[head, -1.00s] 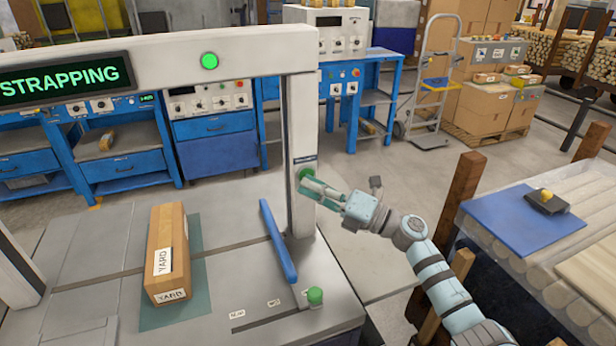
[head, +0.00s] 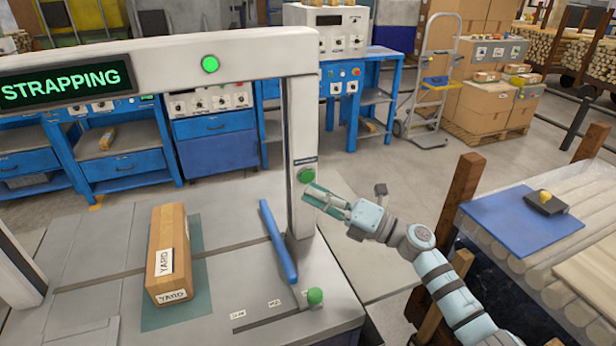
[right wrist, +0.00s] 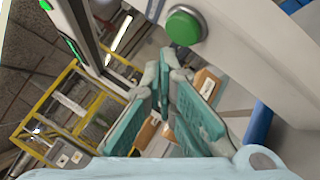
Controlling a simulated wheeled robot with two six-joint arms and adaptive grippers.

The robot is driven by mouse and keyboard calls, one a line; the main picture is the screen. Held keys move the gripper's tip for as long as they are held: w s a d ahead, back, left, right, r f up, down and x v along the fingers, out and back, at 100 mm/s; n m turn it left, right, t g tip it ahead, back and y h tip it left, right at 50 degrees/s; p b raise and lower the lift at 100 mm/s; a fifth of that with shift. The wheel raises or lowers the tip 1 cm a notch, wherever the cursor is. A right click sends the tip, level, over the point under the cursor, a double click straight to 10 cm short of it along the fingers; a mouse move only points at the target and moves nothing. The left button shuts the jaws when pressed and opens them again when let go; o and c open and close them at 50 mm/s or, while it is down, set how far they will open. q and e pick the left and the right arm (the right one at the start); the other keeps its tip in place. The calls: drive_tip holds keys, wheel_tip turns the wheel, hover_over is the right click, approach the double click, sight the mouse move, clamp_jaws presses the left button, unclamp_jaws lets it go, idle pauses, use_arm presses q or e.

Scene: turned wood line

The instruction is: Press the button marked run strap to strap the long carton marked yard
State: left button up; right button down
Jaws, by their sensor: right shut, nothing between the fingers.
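The long carton marked YARD (head: 168,240) lies on the strapping machine's bed, on a teal patch under the arch (head: 298,130). The sign (head: 62,86) reads STRAPPING in green, and a green lamp (head: 210,64) is lit on the crossbar. A green button (head: 307,176) sits on the arch's right post under a dark label too small to read. It also shows in the right wrist view (right wrist: 184,26). My right gripper (head: 308,192) is shut and empty, its fingertips just below and in front of the button, apparently not pressing it. My left gripper is out of view.
A green knob (head: 315,296) sits at a marked slot near the bed's front right.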

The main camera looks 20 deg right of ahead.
drive_tip(key=s+p, duration=0.1)
drive_tip(key=s, duration=0.3)
drive_tip(key=shift+s+a, duration=0.15)
drive_tip(key=shift+s, duration=0.05)
idle(0.6)
